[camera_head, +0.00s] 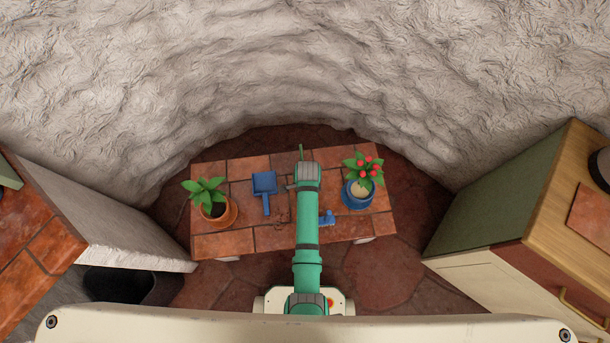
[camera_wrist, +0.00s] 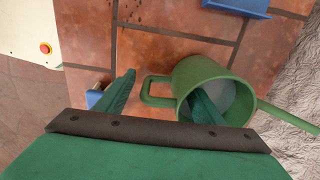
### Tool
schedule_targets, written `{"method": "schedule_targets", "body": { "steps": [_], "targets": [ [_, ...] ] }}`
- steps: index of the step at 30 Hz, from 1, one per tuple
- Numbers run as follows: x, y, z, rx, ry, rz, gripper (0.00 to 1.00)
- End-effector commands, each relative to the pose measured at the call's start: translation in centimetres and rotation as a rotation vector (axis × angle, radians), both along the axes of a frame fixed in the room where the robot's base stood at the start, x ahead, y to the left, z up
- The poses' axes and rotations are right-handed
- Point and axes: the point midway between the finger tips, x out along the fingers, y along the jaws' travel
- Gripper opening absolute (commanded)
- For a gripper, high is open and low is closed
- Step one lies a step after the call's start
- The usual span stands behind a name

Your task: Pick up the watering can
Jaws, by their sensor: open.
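The green watering can (camera_wrist: 182,75) stands upright on the tiled surface in the wrist view, its round opening facing me. Its loop handle (camera_wrist: 146,92) points left and its spout (camera_wrist: 285,116) right. My gripper (camera_wrist: 163,83) is open above it. The left finger is beyond the handle's outer side; the right finger overlaps the can's opening, and I cannot tell how deep it reaches. The handle appears between the fingers, with no grasp visible. In the head view my arm and gripper (camera_head: 307,172) hide most of the can; a thin green piece, seemingly the spout (camera_head: 301,151), shows beyond.
On the tiled table (camera_head: 235,243) are a plant in a terracotta pot (camera_head: 231,214), a blue dustpan (camera_head: 264,183), a red-flowered plant in a blue pot (camera_head: 356,200) and a small blue object (camera_head: 327,218). Dark crumbs (camera_head: 281,216) lie mid-table. A rough wall curves behind; cabinets flank both sides.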

Motion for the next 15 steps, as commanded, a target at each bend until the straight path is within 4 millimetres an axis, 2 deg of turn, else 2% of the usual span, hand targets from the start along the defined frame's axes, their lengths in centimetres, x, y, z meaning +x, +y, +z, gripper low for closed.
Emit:
{"method": "schedule_targets", "body": {
  "steps": [5, 6, 13, 14, 15],
  "targets": [
    [0.02, 0.03, -0.03, 0.0, -0.001, 0.001, 0.62],
    [0.03, 0.02, -0.02, 0.0, -0.001, 0.001, 0.59],
    [0.01, -0.02, -0.02, 0.0, -0.001, 0.0, 0.04],
    [0.01, -0.02, -0.02, 0.0, -0.001, 0.0, 0.0],
    [0.1, -0.04, 0.05, 0.0, -0.003, -0.001, 0.0]
  ]
}}
